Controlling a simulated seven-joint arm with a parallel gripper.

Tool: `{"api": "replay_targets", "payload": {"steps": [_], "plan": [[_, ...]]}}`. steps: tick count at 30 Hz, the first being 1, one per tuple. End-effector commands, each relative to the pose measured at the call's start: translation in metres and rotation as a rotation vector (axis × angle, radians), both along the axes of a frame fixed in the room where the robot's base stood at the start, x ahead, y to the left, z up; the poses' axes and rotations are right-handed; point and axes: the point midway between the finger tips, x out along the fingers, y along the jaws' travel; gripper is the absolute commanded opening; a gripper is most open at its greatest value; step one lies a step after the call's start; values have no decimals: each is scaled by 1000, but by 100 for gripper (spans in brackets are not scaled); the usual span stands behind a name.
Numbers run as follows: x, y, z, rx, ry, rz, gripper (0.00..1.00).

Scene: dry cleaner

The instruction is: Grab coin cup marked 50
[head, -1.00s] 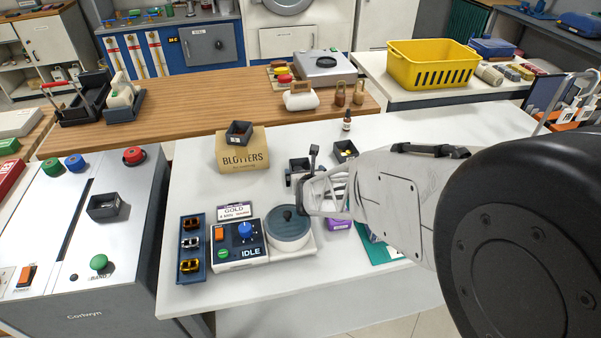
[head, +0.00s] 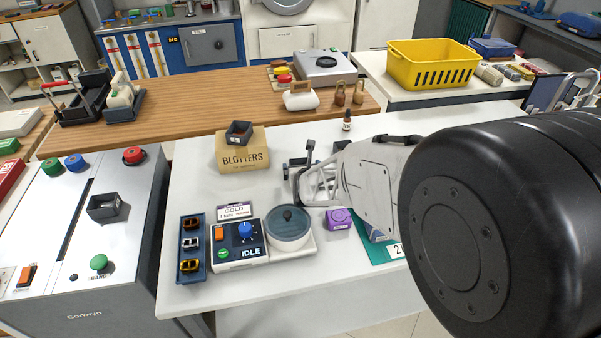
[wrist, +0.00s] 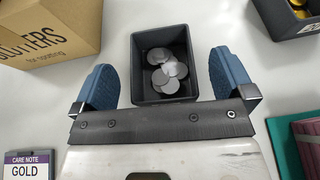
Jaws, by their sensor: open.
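A small dark grey open cup (wrist: 146,85) holding several silver coins (wrist: 167,70) stands on the white counter in the wrist view. No number shows on its visible sides. My gripper (wrist: 163,64) is open, with one blue finger left of the cup and one right of it. Gaps show between the fingers and the cup walls. In the head view my gripper mostly hides this cup. A second dark cup (wrist: 308,30) with gold coins stands at the upper right of the wrist view, cut off by the frame; its mark is unreadable.
A cardboard blotters box (head: 243,158) stands left of the cup, with another dark container (head: 239,134) on it. A purple box (head: 338,219), a round lidded pot (head: 289,236) and a blue-knobbed control unit (head: 237,257) are nearer. A small brown bottle (head: 347,121) stands behind.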

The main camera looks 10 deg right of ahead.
Motion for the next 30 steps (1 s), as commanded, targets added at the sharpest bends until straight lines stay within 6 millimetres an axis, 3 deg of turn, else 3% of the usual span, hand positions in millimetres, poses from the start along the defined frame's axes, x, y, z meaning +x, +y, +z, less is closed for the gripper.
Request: {"api": "replay_targets", "payload": {"steps": [9,26,30], "plan": [[19,-1,-8,0,0,0,100],[19,-1,-8,0,0,0,100],[19,-1,-8,0,0,0,80]]}}
